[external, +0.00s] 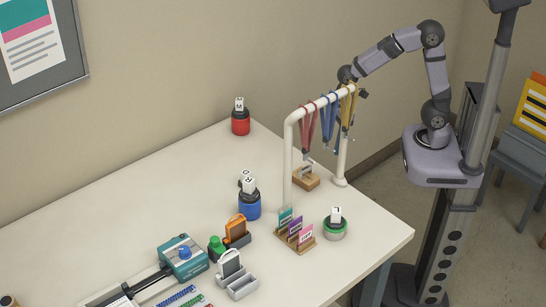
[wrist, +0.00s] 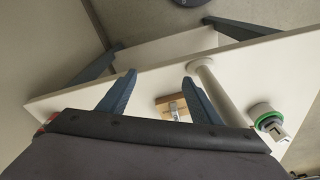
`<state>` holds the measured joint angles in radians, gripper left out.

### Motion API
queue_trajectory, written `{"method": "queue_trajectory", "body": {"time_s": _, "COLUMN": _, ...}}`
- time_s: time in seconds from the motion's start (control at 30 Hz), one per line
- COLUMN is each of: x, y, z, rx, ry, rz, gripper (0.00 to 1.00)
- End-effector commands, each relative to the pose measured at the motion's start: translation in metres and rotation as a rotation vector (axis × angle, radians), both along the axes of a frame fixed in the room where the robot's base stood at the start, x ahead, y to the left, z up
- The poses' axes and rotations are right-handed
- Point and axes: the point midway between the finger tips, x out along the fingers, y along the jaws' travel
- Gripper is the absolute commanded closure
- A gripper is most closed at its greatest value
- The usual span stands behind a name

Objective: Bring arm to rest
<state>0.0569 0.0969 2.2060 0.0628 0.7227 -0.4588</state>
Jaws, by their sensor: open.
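My gripper (wrist: 158,77) shows in the wrist view with its two dark blue fingers spread apart and nothing between them. In the external view my arm reaches left from its base at the right, and its wrist end is behind the top of the white rack (external: 289,150). The lanyards there partly hide my gripper. Below the fingers in the wrist view, a wooden block (wrist: 171,101) with a small metal-looking piece stands on the table. The block also shows in the external view (external: 306,181).
Red, blue and yellow lanyards (external: 328,119) hang from the rack close to my gripper. A green-rimmed pot (external: 335,230), a card holder (external: 294,242), a blue pot (external: 249,206) and a red pot (external: 240,124) stand on the white table (external: 140,190). A wall is behind.

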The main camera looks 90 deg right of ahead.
Motion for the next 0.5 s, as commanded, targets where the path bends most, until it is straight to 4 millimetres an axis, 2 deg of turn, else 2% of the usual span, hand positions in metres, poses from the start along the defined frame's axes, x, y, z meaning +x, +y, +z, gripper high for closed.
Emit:
{"method": "queue_trajectory", "body": {"time_s": 0.03, "x": -0.020, "y": -0.001, "z": 0.005, "rx": -0.003, "ry": 0.018, "rz": -0.067, "gripper": 0.41}}
{"method": "queue_trajectory", "body": {"time_s": 0.1, "x": -0.045, "y": -0.002, "z": 0.003, "rx": -0.008, "ry": 0.043, "rz": -0.156, "gripper": 0.41}}
{"method": "queue_trajectory", "body": {"time_s": 0.3, "x": -0.100, "y": 0.003, "z": 0.008, "rx": -0.016, "ry": 0.096, "rz": -0.319, "gripper": 0.41}}
{"method": "queue_trajectory", "body": {"time_s": 0.4, "x": -0.115, "y": 0.007, "z": 0.010, "rx": -0.015, "ry": 0.114, "rz": -0.346, "gripper": 0.41}}
{"method": "queue_trajectory", "body": {"time_s": 0.5, "x": -0.121, "y": 0.009, "z": 0.010, "rx": -0.015, "ry": 0.121, "rz": -0.357, "gripper": 0.41}}
